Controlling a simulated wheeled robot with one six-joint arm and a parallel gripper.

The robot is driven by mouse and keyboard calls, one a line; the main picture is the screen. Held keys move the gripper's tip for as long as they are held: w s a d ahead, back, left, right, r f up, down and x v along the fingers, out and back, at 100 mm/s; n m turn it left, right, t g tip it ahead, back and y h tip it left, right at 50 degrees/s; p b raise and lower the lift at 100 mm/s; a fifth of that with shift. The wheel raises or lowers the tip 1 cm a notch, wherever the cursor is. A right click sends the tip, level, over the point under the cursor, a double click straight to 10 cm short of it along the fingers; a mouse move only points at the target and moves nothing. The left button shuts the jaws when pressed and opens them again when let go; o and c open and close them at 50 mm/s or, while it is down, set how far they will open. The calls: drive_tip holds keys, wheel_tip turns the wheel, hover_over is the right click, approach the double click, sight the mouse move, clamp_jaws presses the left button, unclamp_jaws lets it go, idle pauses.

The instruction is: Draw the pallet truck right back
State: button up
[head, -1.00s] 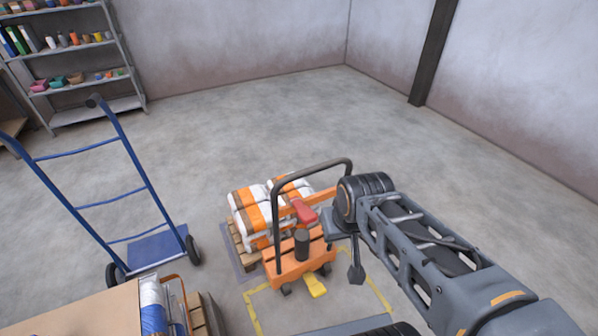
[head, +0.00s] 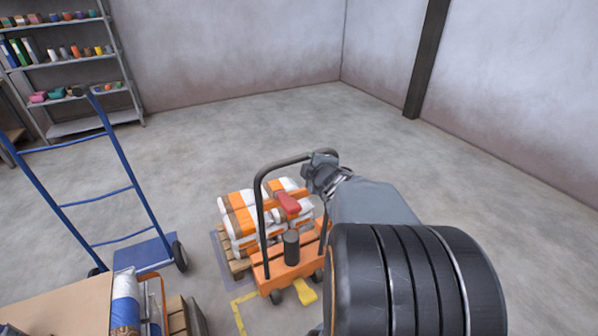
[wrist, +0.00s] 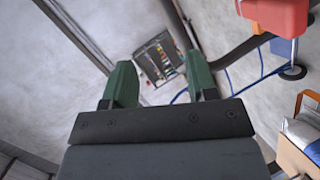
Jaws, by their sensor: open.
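The orange pallet truck (head: 285,262) stands in front of the loaded pallet, with a dark looped push handle (head: 262,215) rising from it. My gripper (head: 318,165) is at the top right corner of this handle. In the wrist view my gripper (wrist: 158,72) has two green fingers spread apart with nothing gripped between them. A dark bar, part of the handle (wrist: 245,48), passes close by the right finger; I cannot tell whether it touches. The truck's red part (wrist: 275,14) shows at the top right there. My arm hides the truck's right side.
White and orange bags (head: 240,205) lie on a wooden pallet (head: 232,262) behind the truck. A blue hand truck (head: 145,252) stands left, near a cardboard box (head: 60,308). Yellow floor marking (head: 238,318) shows by the truck. Shelving (head: 85,125) is at back left; the floor behind is clear.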

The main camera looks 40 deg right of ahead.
sight(302, 160)
wheel_tip(302, 160, down, 4)
drive_tip(key=d+r+n+t+y+b, duration=0.1)
drive_tip(key=d+n+t+y+b, duration=0.15)
drive_tip(key=n, duration=0.35)
drive_tip(key=x, duration=1.2)
drive_tip(key=shift+w+f+b, duration=0.3)
drive_tip(key=shift+f, duration=0.1)
clamp_jaws()
